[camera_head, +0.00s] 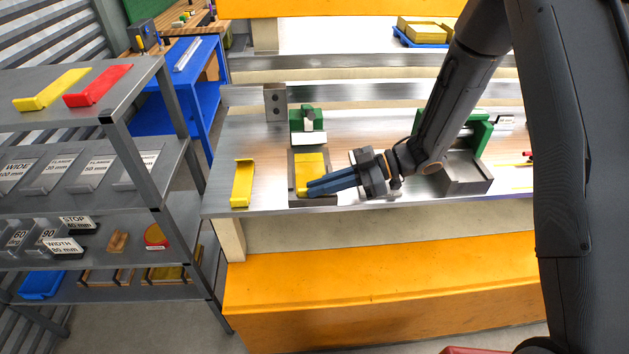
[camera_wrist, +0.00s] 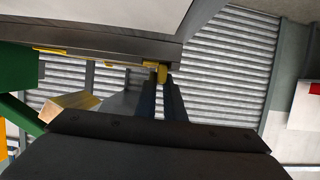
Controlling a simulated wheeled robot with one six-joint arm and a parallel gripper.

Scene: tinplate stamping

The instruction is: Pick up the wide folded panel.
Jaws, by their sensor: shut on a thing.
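The wide folded panel (camera_head: 309,165) is yellow and sits in a grey die block on the workbench, below a green clamp. My gripper (camera_head: 312,187) reaches in from the right, and its blue fingers are shut on the panel's near edge. In the wrist view, a small yellow part (camera_wrist: 161,73) of the panel shows between the fingertips (camera_wrist: 160,88). The rest of the panel is mostly hidden there by a grey plate. A narrower yellow folded panel (camera_head: 242,183) lies on the bench to the left, apart from my gripper.
A second green-and-grey fixture (camera_head: 465,172) stands to the right on the bench. A grey shelf rack (camera_head: 150,85) at the left holds a yellow panel (camera_head: 50,90), a red panel (camera_head: 98,86) and labelled parts. A blue tray (camera_head: 420,41) with yellow pieces is at the back.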

